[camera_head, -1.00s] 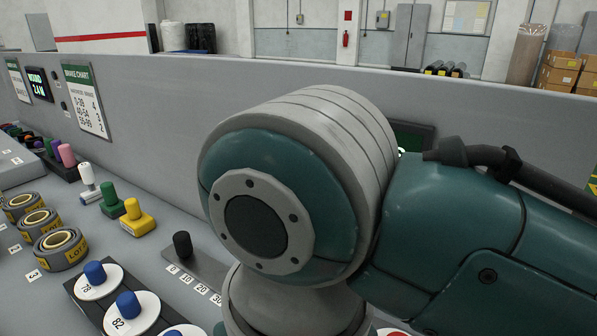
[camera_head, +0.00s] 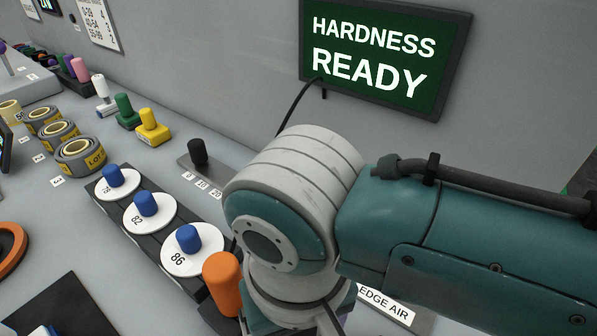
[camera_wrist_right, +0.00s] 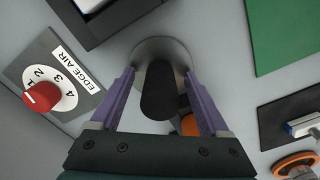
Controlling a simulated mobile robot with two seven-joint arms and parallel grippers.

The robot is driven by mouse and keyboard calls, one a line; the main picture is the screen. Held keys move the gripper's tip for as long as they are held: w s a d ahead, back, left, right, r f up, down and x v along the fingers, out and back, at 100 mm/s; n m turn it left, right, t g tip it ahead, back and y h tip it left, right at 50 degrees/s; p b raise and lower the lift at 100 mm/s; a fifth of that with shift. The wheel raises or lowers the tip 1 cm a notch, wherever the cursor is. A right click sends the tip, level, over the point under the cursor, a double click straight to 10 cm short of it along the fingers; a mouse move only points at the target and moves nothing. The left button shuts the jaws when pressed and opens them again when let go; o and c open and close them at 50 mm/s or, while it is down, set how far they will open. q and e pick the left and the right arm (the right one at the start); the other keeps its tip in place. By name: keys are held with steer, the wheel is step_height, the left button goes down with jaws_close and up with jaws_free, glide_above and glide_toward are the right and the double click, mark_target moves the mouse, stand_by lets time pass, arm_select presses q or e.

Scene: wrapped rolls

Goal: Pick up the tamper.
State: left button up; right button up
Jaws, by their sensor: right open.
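A dark handle (camera_wrist_right: 158,92) on a round grey metal base (camera_wrist_right: 150,48) stands between my right gripper's fingers in the right wrist view; it looks like the tamper. My right gripper (camera_wrist_right: 160,76) is open, with a purple finger on either side of the handle. I see no clear grip on it. In the head view my right wrist hides the tamper and most of the gripper. My left gripper is not in view.
An orange handle (camera_head: 223,283) stands close to my right wrist. White discs with blue knobs (camera_head: 188,238) sit on a dark rack to the left. A red dial (camera_wrist_right: 41,97) marked EDGE AIR is beside the gripper. A HARDNESS READY screen (camera_head: 385,55) hangs behind.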

steer(key=shift+c, duration=0.3)
jaws_close()
stand_by(0.3)
stand_by(0.3)
